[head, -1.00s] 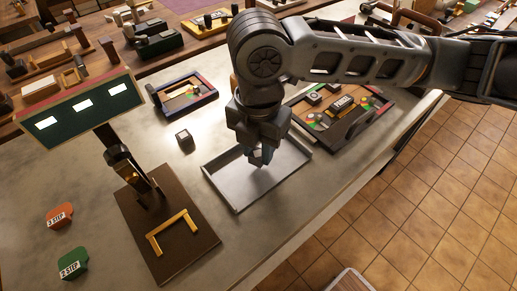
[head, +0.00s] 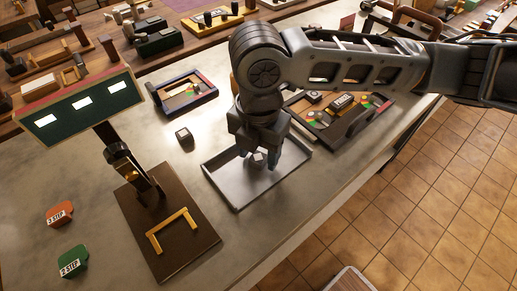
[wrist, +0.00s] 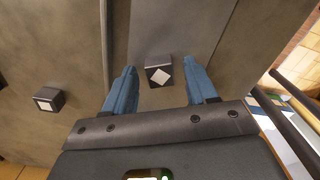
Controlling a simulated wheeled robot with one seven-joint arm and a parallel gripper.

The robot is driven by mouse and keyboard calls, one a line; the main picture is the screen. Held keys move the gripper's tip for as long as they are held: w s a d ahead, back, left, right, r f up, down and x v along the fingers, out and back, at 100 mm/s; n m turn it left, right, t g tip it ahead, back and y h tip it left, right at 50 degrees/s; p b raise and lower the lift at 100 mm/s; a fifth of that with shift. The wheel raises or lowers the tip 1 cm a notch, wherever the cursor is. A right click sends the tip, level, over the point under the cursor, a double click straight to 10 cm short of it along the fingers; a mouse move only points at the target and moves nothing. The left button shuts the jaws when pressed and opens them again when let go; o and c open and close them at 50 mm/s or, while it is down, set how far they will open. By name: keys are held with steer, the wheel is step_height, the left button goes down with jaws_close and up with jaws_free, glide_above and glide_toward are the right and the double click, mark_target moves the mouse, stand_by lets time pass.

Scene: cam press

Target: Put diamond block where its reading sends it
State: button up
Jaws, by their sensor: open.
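The diamond block (head: 258,160), small and dark with a white diamond on top, is at the grey metal tray (head: 238,199). My gripper (head: 264,158) is open and points down over the tray. In the wrist view the diamond block (wrist: 158,72) shows between my two blue fingers, with a gap on each side. I cannot tell whether the fingertips reach down to its height. A second small dark block (head: 184,138) stands outside the tray on the counter. In the wrist view that block (wrist: 48,100) has a pale square mark.
A press stand has a dark base (head: 186,246), a yellow bracket (head: 172,228) and a board with three white panels (head: 80,106). Orange (head: 59,214) and green (head: 72,262) step tags lie front left. A wooden-framed console (head: 342,112) sits right of the tray, and another box (head: 182,92) behind.

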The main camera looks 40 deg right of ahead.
mark_target(259, 157)
step_height(259, 157, up, 12)
steer(key=shift+r, duration=0.15)
stand_by(0.4)
steer(key=shift+s, duration=0.15)
stand_by(1.4)
